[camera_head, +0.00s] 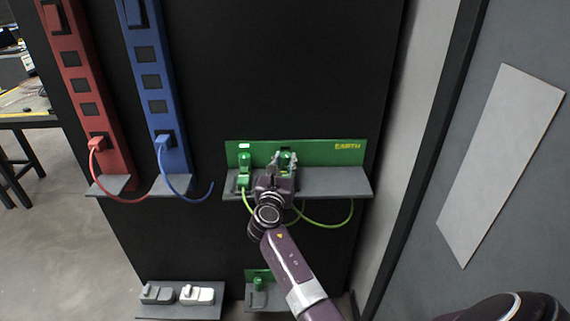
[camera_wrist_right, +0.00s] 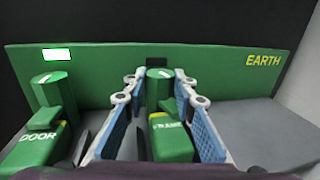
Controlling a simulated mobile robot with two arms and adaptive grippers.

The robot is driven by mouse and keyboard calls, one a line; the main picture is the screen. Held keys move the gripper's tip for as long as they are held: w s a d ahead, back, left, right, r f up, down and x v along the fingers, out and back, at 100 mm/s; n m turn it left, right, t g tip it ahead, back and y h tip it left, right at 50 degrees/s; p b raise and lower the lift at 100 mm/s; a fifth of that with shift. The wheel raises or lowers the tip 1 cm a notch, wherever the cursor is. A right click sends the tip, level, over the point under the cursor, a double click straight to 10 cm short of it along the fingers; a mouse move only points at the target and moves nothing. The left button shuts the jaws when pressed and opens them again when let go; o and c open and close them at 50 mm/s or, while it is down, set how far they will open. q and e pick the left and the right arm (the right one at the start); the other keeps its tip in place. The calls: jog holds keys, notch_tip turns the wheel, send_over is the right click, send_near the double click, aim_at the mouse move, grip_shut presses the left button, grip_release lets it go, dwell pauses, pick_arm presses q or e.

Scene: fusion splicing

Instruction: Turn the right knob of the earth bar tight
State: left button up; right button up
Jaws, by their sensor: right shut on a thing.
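The green earth bar (camera_head: 315,150) stands at the back of a grey shelf; the wrist view shows its EARTH label (camera_wrist_right: 264,61). Its right knob (camera_wrist_right: 158,85) is green with a white mark on top and sits above a block that seems to read FRAME. My right gripper (camera_head: 284,163) is shut on this knob, its blue-padded fingers (camera_wrist_right: 155,88) on both sides. The knob is partly hidden by the gripper in the head view. The left knob (camera_wrist_right: 50,90), above the DOOR block (camera_wrist_right: 38,140), stands free beside it. My left gripper is out of view.
A white lamp (camera_wrist_right: 56,55) glows above the left knob only. Green-yellow cables (camera_head: 335,222) hang below the shelf (camera_head: 350,180). Red (camera_head: 85,85) and blue (camera_head: 152,80) bars with plugged cables stand to the left. A lower shelf (camera_head: 180,312) carries grey and white pieces.

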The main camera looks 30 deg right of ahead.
dwell(0.3)
jog(key=o, duration=1.2)
jog(key=shift+c, duration=0.2)
jog(key=v, duration=1.2)
